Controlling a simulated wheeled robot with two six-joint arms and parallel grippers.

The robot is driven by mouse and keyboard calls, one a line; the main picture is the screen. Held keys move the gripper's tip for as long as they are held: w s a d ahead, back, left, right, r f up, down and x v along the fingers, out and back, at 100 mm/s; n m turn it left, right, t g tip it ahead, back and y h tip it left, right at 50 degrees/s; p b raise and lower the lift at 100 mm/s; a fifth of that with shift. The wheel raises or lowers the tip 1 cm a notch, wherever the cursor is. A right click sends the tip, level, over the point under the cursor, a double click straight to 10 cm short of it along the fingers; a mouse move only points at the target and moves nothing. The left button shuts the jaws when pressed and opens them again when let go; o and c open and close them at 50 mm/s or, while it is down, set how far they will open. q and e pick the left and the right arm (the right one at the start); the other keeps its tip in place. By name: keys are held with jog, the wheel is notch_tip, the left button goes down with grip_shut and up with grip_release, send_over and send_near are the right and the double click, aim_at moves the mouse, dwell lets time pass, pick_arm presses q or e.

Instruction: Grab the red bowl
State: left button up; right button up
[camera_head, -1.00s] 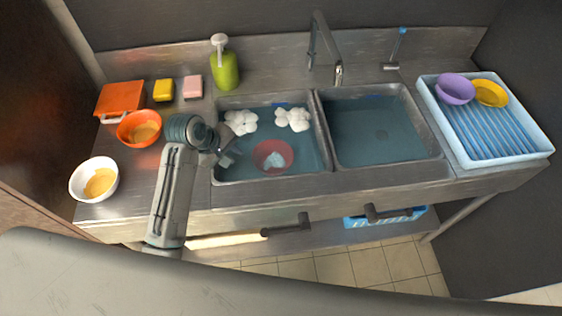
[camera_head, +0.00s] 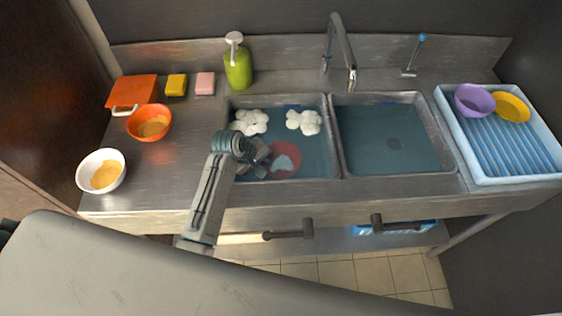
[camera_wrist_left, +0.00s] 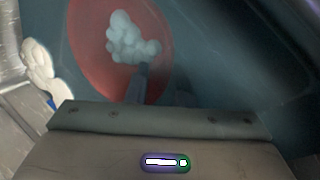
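The red bowl (camera_head: 287,152) sits in the water of the left sink basin, near its front side, with white foam inside. In the left wrist view the red bowl (camera_wrist_left: 88,62) fills the upper left, with the foam in it, and a dark finger reaches over it. My left gripper (camera_head: 263,161) is at the left side of the bowl, low over the basin. Its fingers look spread apart and hide part of the bowl's left edge. I cannot tell whether they touch the rim. My right gripper is not in view.
An orange bowl (camera_head: 140,112) and a white bowl (camera_head: 84,181) stand on the counter at left. Foam clumps (camera_head: 304,122) float behind the red bowl. The right basin (camera_head: 385,140) holds only water. A blue rack (camera_head: 455,150) holds purple and yellow bowls.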

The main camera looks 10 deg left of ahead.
pick_arm(q)
jog(key=shift+x, duration=1.05)
grip_shut()
